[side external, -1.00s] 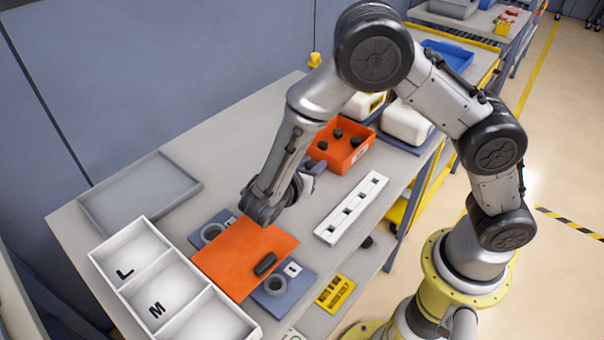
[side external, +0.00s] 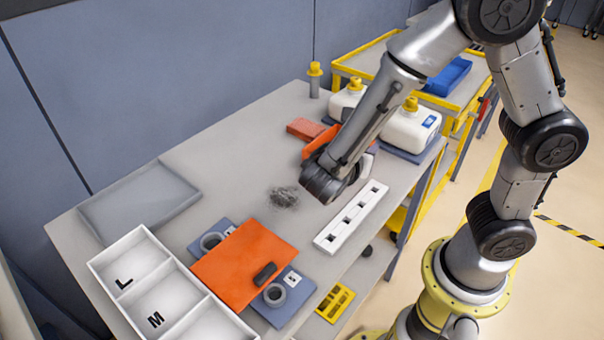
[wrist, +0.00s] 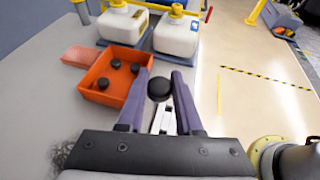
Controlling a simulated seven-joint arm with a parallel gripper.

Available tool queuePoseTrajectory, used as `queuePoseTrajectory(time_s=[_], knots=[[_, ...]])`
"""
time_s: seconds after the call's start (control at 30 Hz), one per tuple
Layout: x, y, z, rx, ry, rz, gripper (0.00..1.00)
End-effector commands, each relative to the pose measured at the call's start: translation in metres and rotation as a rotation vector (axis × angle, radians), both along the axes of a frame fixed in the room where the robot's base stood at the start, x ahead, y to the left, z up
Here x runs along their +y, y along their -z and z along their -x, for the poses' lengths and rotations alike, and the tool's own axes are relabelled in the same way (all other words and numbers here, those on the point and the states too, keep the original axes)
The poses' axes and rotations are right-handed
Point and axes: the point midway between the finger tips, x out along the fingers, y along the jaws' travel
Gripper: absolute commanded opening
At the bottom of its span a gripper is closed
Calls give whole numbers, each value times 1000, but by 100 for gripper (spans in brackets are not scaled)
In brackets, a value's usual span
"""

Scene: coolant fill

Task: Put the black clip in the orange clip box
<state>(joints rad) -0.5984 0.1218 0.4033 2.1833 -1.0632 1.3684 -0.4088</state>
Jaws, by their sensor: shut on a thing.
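In the wrist view, my gripper (wrist: 160,80) is shut on a round black clip (wrist: 159,90), held between its two purple fingers. The orange clip box (wrist: 93,90) lies just left of the fingers in that view, with several black clips inside. The held clip appears outside the box, to the right of it. In the side external view, the orange clip box (side external: 317,142) is partly hidden behind my arm, and the held clip and fingertips are hidden.
White jugs (side external: 408,130) with yellow caps stand behind the box, a reddish block (side external: 305,128) beside it. A white slotted rail (side external: 352,217), dark debris (side external: 284,197), an orange sheet (side external: 240,262) with a dark oblong piece (side external: 265,273), and a white divided tray (side external: 165,290) are nearer.

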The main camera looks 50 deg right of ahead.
Motion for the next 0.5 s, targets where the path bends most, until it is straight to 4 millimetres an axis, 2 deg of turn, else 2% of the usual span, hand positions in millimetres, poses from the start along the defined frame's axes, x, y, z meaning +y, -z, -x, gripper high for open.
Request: queuePoseTrajectory(time_s=[0.03,0.2,0.37,0.5], knots=[[-12,-2,-14,-2,-29,-1,0],[-35,-7,-64,-1,-207,0,0],[-40,-9,-105,2,-407,-1,0],[-32,-7,-133,2,-582,-2,0]])
